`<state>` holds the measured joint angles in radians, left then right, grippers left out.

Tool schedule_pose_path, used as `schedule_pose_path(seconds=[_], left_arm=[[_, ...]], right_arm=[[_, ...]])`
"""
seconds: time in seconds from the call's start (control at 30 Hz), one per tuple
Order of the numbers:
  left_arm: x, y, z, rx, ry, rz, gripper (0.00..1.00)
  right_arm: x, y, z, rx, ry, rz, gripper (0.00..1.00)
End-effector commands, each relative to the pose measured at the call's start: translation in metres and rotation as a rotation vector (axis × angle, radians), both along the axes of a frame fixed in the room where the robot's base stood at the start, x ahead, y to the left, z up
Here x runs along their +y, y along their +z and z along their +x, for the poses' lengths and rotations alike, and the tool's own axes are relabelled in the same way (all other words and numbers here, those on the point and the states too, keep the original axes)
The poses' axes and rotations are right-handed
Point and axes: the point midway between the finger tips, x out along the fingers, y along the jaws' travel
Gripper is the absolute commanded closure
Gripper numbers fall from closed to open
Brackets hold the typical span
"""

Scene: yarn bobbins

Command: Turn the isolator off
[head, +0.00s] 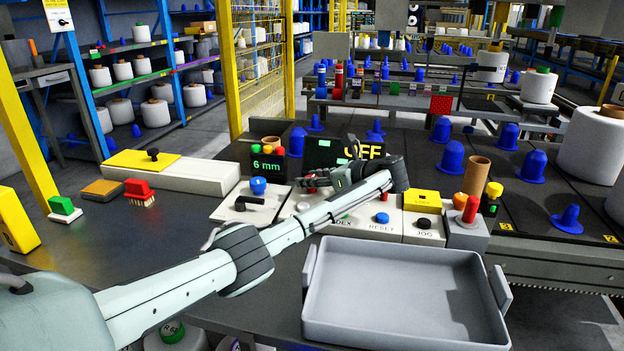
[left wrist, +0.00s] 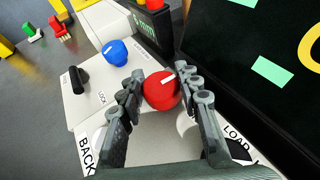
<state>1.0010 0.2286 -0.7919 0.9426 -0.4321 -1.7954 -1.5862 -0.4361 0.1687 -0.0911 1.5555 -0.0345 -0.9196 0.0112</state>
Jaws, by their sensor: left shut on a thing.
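A red round knob (left wrist: 161,91) with a white pointer line stands on a pale control panel in the left wrist view; I see no readable label naming it the isolator. Its white line points up and to the right in that view. My left gripper (left wrist: 160,95) is shut on the red knob, one finger on each side. In the head view the left gripper (head: 318,181) is over the panel, and its hand hides most of the knob. A dark display (head: 338,152) behind it shows yellow letters that look like OFF. My right gripper is not in view.
Left of the knob are a blue knob (left wrist: 115,52) and a black lever (left wrist: 77,80). A small green-lit display (head: 266,164) stands behind. A blue RESET button (head: 382,218) and a JOG button (head: 424,223) are at right. A grey tray (head: 400,325) lies in front.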

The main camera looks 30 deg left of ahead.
Motion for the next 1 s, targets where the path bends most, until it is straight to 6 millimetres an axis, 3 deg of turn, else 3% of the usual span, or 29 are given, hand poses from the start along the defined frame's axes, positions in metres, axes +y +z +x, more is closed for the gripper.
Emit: schedule_pose_path(seconds=[0.3,0.8,0.83,1.0], left_arm=[[-0.0003,-0.0023,-0.0009,0.004,0.104,-0.003,0.95],[0.0002,-0.003,-0.0013,0.005,0.12,-0.004,0.95],[0.0002,-0.003,-0.0013,0.005,0.12,-0.004,0.64],[0.0003,-0.0024,-0.0009,0.004,0.12,-0.003,0.45]], right_arm=[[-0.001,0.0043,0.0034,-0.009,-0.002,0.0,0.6],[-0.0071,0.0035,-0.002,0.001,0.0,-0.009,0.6],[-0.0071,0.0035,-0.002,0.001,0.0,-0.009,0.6],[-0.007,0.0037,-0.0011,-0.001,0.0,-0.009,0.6]])
